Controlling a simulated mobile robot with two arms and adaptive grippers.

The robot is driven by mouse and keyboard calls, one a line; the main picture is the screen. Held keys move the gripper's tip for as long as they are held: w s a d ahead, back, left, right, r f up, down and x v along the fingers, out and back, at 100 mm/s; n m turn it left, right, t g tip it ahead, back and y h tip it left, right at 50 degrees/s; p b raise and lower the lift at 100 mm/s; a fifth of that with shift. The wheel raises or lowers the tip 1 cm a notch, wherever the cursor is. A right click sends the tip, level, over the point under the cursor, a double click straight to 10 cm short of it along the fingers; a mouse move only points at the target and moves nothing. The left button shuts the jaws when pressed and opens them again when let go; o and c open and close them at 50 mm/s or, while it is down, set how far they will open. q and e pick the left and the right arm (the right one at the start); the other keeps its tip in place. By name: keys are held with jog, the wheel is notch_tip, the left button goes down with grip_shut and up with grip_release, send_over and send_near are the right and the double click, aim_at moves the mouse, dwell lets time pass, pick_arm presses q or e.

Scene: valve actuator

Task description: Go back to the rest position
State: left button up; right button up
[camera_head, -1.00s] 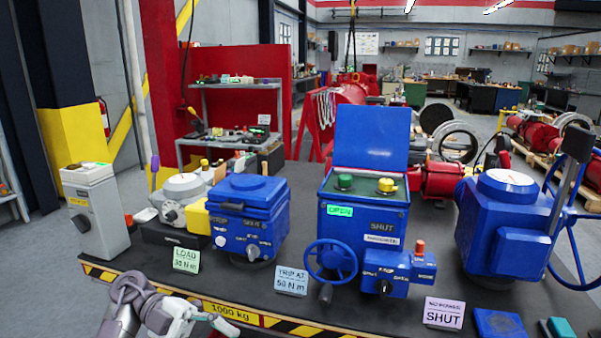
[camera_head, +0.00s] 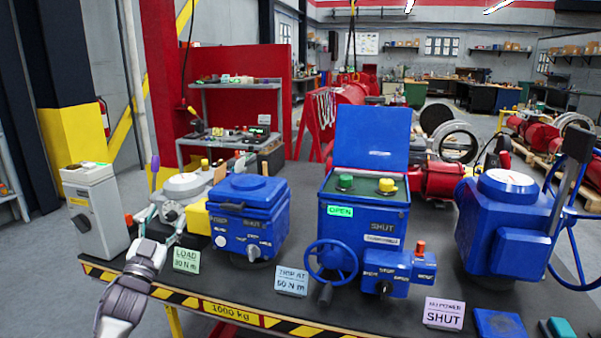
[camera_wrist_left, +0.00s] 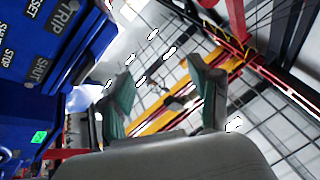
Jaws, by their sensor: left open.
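My left gripper (camera_head: 163,216) is raised at the left of the bench in the head view. Its fingers point up and away, in front of the grey round load unit (camera_head: 184,187). In the left wrist view the gripper (camera_wrist_left: 160,78) has its two green-padded fingers spread apart with nothing between them. The wrist camera looks up toward the ceiling. I cannot tell whether the fingers touch the load unit. My right gripper is not in view.
The dark bench has a striped front edge (camera_head: 280,323). A grey control box (camera_head: 95,215) stands left of the gripper. A blue actuator with handwheel (camera_head: 363,225) and open lid stands mid-bench, and a larger blue valve actuator (camera_head: 505,225) at right. Small signs line the front.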

pick_arm(q)
notch_tip(320, 180, down, 22)
jog(key=a+n+g+y, duration=0.2)
jog(key=n+g+y, duration=0.15)
jog(key=g, duration=0.35)
jog(key=s+d+f+g, duration=0.1)
jog(key=s+f+g, duration=0.1)
jog(key=s+f, duration=0.5)
jog(key=s+d+f+g, duration=0.1)
jog(key=s+f, duration=0.2)
jog(key=f, duration=0.8)
jog(key=s+d+f+g, duration=0.1)
jog(key=s+f+g, duration=0.1)
jog(key=s+f, duration=0.5)
jog(key=s+d+f+g, duration=0.3)
jog(key=s+f+g, duration=0.2)
jog(key=s+f, duration=1.3)
jog(key=s+d+f+g, duration=0.1)
jog(key=s+f, duration=0.2)
jog(key=s, duration=0.7)
jog(key=s+d+f+g, duration=0.1)
jog(key=s+f+g, duration=0.1)
jog(key=s, duration=0.8)
jog(key=s+d+f+g, duration=0.2)
jog(key=s+f, duration=0.2)
jog(key=s, duration=0.6)
jog(key=shift+h, duration=0.35)
jog(key=shift+d+r, duration=0.1)
